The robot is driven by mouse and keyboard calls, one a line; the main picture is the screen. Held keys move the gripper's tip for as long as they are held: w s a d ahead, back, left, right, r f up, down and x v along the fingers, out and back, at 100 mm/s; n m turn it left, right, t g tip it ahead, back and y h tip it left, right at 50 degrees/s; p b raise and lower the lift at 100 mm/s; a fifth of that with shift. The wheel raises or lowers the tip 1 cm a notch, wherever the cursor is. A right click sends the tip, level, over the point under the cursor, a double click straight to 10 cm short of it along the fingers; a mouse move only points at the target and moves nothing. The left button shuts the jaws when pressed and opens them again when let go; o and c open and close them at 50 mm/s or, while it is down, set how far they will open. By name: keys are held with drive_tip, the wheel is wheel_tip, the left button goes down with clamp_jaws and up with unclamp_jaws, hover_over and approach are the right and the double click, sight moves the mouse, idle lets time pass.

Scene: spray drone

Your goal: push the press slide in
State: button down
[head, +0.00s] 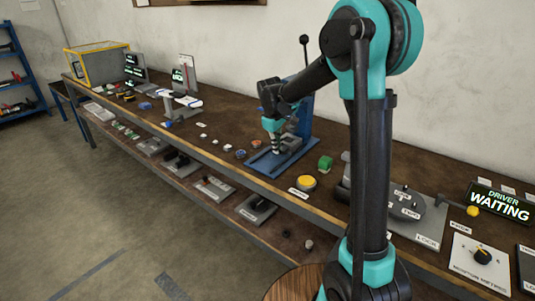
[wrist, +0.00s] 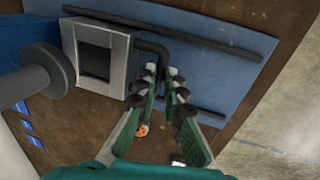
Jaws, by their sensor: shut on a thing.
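The blue press (head: 304,112) stands on a blue base plate (head: 262,167) on the bench, with a black ball-topped lever rising above it. In the wrist view the press slide (wrist: 112,82) is a light grey block with a dark square pocket that looks empty. A black bent handle (wrist: 150,47) sticks out of its side. My gripper (wrist: 161,72) is closed on the end of this handle, with a fingertip on each side. In the head view my gripper (head: 273,147) is low over the base plate, and my arm and gripper partly hide the slide.
Two dark rails (wrist: 185,42) run along the base plate beside the slide. A thick grey cylinder (wrist: 30,80) is close on the left in the wrist view.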

drive_tip(key=shift+w+d, duration=0.75)
drive_tip(key=shift+w, duration=0.2)
drive_tip(key=c, duration=1.6)
unclamp_jaws()
drive_tip(key=shift+w, duration=0.1)
drive_tip(key=shift+c, duration=0.2)
drive_tip(key=shift+o, duration=0.2)
drive_tip(key=shift+r, duration=0.3)
wheel_tip(320, 180, up, 11)
drive_tip(key=s+a, duration=0.1)
drive_tip(key=s, duration=0.1)
drive_tip(key=shift+a, duration=0.2)
